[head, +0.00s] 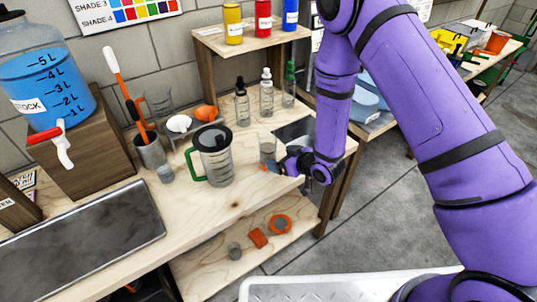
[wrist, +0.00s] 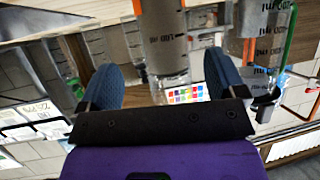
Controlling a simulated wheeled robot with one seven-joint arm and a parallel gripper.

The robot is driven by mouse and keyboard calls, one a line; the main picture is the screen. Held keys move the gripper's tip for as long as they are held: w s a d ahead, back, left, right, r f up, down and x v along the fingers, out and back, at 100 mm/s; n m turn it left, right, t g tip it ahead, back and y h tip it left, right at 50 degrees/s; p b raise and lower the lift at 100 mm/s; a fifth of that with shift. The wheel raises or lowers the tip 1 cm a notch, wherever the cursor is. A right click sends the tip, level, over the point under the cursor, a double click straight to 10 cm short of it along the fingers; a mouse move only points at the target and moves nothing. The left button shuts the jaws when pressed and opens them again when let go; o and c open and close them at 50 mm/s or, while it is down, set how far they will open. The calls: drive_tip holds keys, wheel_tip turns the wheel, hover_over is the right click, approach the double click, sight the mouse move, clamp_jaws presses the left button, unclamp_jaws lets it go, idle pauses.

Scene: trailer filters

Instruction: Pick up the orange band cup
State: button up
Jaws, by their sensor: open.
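A small clear cup (head: 268,151) stands on the wooden bench top, with a bit of orange showing low beside my gripper. I take it for the orange band cup. My gripper (head: 284,168) is low at the right of this cup, open, its blue fingers close to it and partly covering its lower part. In the wrist view the picture is upside down, and a clear graduated cup (wrist: 165,42) shows between the two open fingers (wrist: 162,72). Whether either finger touches it, I cannot tell.
A pitcher with a green handle (head: 216,158) stands left of the cup. Dropper bottles (head: 266,95) stand behind it. A blue stock tank (head: 45,85) and a dark tray (head: 75,240) are at the left. A lower shelf (head: 205,270) holds small orange and grey parts.

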sight(274, 149)
drive_tip(key=x, duration=0.5)
drive_tip(key=shift+s+a, duration=0.15)
drive_tip(key=shift+a, duration=0.05)
drive_tip(key=c, duration=1.1)
drive_tip(key=shift+c, duration=0.2)
drive_tip(key=shift+r, duration=0.25)
drive_tip(key=shift+r, duration=1.55)
drive_tip(key=s+d, duration=0.2)
drive_tip(key=s, duration=0.5)
drive_tip(key=s+d+r, duration=0.1)
drive_tip(key=s+d, duration=0.1)
drive_tip(key=s, duration=0.6)
drive_tip(key=shift+d+r, duration=0.25)
drive_tip(key=shift+d, duration=0.05)
